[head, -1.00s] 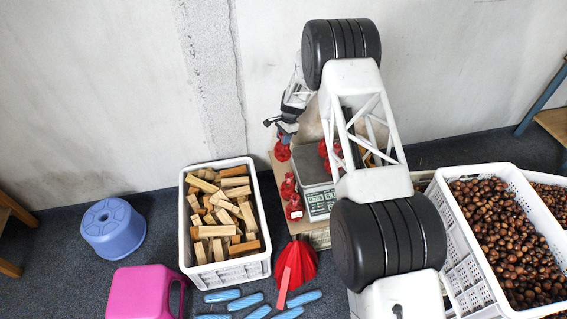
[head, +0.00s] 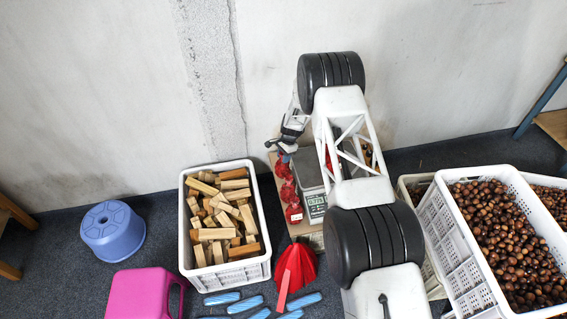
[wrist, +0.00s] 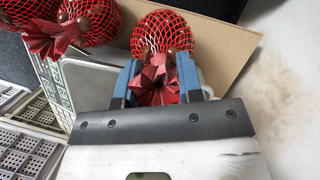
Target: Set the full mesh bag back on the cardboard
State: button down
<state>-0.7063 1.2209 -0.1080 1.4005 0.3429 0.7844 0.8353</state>
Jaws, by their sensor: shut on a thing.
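In the wrist view my gripper (wrist: 157,84) is shut on the gathered red neck of a full mesh bag (wrist: 163,34). The bag's round net body shows chestnuts and lies just beyond the fingers, over or on the brown cardboard (wrist: 218,48); whether it touches is unclear. Two more full red mesh bags sit to its left, one of them (wrist: 95,17) close by. In the head view my gripper (head: 284,145) is low at the far end of a row of red bags, near the cardboard's left edge (head: 269,160). The held bag is hard to separate from the row there.
The scale (head: 308,172) stands right of the bags, partly behind my arm. A crate of wood blocks (head: 266,262) is to the left. Crates of chestnuts (head: 470,283) are at right. A red, fan-like object (head: 303,264) lies in front. The wall is close behind.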

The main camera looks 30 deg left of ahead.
dwell(0.3)
jog(key=shift+f, duration=2.2)
jog(key=c, duration=0.8)
grip_release()
jog(key=shift+v, duration=6.1)
